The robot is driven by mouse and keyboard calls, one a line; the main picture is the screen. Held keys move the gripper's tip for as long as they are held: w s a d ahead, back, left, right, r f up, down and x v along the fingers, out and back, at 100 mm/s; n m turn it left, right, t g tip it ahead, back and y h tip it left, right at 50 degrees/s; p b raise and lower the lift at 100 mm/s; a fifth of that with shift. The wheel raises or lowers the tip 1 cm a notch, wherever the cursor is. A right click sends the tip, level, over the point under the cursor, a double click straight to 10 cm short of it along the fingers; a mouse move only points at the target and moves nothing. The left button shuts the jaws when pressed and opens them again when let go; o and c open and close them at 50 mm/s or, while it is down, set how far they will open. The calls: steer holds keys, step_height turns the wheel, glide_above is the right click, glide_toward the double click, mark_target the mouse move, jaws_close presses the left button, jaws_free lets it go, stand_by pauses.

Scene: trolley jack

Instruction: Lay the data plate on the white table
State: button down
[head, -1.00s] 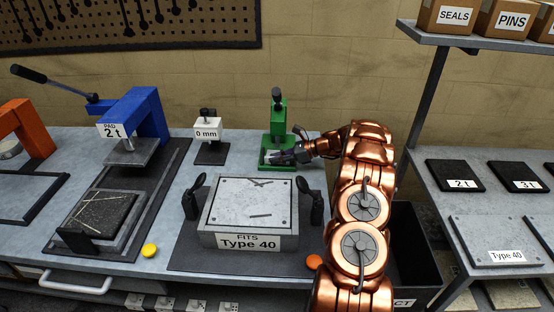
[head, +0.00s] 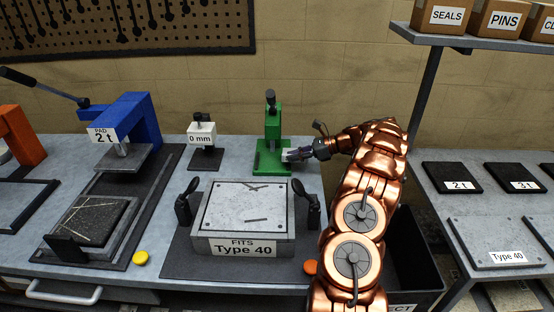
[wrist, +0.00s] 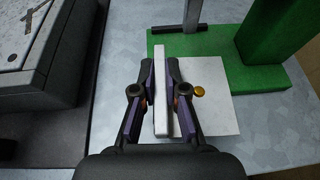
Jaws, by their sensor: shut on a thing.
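The data plate (wrist: 161,90) is a pale, narrow slab seen edge-on in the wrist view. My gripper (wrist: 161,82) is shut on it, with one dark finger on each side. A flat white square (wrist: 218,108), which looks like the white table, lies below and to the right, partly hidden by the right finger. It adjoins the green press base (wrist: 198,46). In the head view my gripper (head: 300,155) is at the right edge of the green press (head: 273,130), and the plate is only a small pale patch there. I cannot tell its height above the white square.
The grey Type 40 block (head: 243,215) with black side clamps stands left of my gripper. A white 0 mm gauge (head: 201,136) and a blue press (head: 145,118) stand further left. A small brass knob (wrist: 199,91) shows beside the right finger. Bare bench lies right of the white square.

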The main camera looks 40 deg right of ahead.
steer(key=s+d, duration=0.2)
steer(key=d, duration=0.1)
steer(key=s+d+b, duration=0.1)
steer(key=s+d, duration=0.2)
steer(key=shift+s+d+f, duration=0.1)
steer(key=shift+d, duration=0.1)
steer(key=shift+s+d, duration=0.65)
stand_by(0.8)
